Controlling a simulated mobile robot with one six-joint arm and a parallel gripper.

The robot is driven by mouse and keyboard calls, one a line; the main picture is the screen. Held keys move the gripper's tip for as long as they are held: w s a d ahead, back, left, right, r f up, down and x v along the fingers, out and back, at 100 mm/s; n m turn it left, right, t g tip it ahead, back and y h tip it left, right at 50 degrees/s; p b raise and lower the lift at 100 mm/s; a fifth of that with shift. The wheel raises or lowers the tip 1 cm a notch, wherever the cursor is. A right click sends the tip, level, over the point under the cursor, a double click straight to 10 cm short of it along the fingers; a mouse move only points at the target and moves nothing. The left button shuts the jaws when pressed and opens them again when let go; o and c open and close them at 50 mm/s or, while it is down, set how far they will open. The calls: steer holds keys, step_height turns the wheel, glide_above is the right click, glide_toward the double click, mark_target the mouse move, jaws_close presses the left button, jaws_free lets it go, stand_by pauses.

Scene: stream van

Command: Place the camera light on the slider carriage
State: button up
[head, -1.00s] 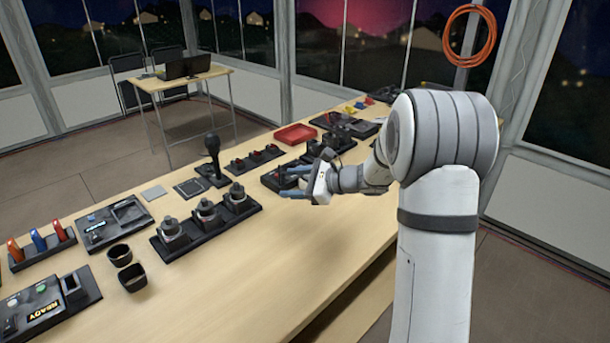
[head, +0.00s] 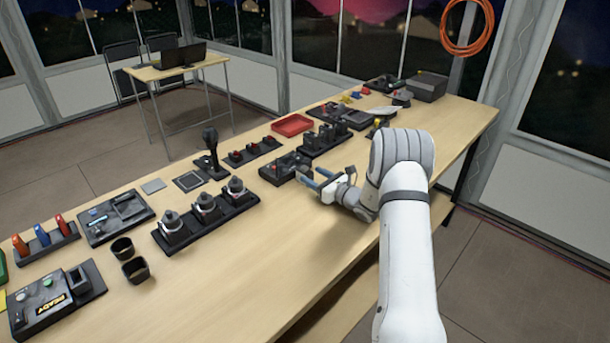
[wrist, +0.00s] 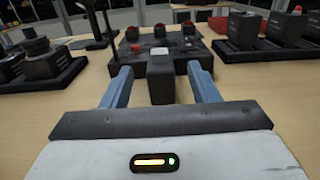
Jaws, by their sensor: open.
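My gripper (head: 312,179) is open, low over the table, with its two blue fingers pointing at a black panel (head: 283,168). In the wrist view, my gripper (wrist: 160,75) has a dark upright block with a pale square top (wrist: 160,82) between its fingers. The fingers stand apart on both sides of the block, with no clear contact. The block is at the near edge of the panel (wrist: 185,60), which has red knobs. I cannot tell for sure whether this block is the camera light. I cannot pick out the slider carriage with certainty.
A rack of dark upright blocks (head: 325,140) and a red tray (head: 293,125) stand beyond the panel. A black microphone-like stand (head: 211,150) and a tray of round dark devices (head: 205,222) lie left. The table's front right is bare.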

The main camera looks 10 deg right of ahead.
mark_target(298, 168)
steer(key=p+x, duration=0.1)
steer(key=x, duration=0.5)
steer(key=shift+w+a+f, duration=0.1)
steer(key=shift+w+a, duration=0.15)
steer(key=shift+c, duration=0.5)
steer(key=c, duration=1)
jaws_close()
